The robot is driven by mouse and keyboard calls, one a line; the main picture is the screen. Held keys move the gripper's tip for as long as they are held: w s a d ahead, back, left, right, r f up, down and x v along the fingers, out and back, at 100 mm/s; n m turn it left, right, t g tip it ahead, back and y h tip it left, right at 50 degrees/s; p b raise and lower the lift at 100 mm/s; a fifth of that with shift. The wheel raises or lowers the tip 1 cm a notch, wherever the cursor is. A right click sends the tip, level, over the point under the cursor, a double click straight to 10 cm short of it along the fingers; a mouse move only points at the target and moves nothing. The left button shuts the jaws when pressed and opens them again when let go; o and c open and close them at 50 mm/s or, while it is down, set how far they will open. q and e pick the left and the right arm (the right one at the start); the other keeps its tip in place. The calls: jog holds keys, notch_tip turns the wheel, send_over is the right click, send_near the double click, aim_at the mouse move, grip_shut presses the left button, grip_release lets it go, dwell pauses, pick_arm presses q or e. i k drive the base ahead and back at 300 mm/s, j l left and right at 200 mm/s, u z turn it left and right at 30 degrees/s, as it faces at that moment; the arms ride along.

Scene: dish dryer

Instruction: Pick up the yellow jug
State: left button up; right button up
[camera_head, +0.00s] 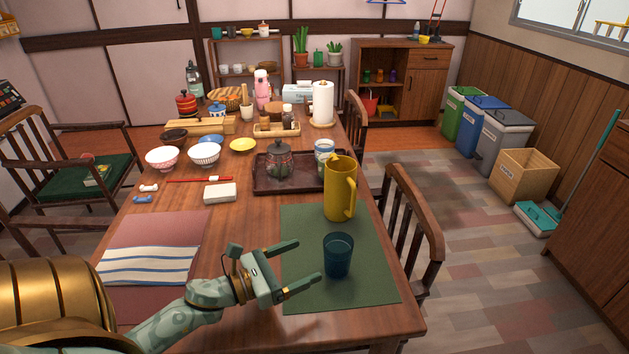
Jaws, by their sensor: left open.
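The yellow jug (340,188) stands upright on the far right part of the green mat (302,233), with its handle toward the right. A dark blue glass (338,255) stands on the same mat in front of the jug. My left gripper (304,265) is open and empty over the mat's left side. Its fingers point right toward the glass, and the jug is farther back and to the right. My right gripper is not in view.
A dark tray (262,187) with a teapot (280,166) and a patterned cup (324,152) sits just behind and left of the jug. A striped cloth (150,262) lies at left. A chair (411,220) stands against the table's right side.

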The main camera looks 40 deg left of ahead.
aim_at(340, 190)
jog(key=u, duration=1.05)
